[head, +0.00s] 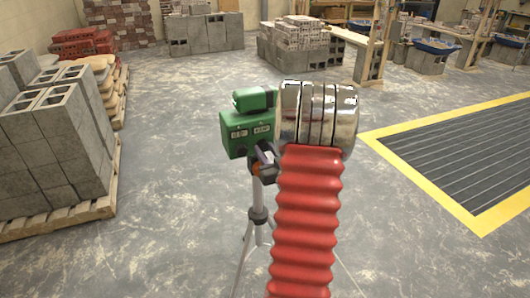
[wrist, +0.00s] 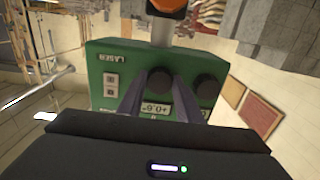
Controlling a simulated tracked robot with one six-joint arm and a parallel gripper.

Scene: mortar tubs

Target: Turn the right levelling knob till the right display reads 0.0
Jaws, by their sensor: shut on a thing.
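The green levelling instrument (head: 238,134) stands on a tripod in the head view, left of my arm. The wrist view shows its face upside down, with two dark round knobs. My gripper (wrist: 159,88) is shut on the right levelling knob (wrist: 160,76), one finger on each side; this knob is at picture left there. The other knob (wrist: 208,87) is free, beside one finger. The right display (wrist: 157,108) shows between the fingers, inverted; it seems to read 0.9 in size, its sign unclear. The other display is hidden in the wrist view and too small to read in the head view.
The tripod (head: 257,216) spreads its thin legs on the floor below the instrument. A pallet of grey blocks (head: 55,140) stands at left. A yellow-edged floor grating (head: 460,150) lies at right. Open floor surrounds the tripod.

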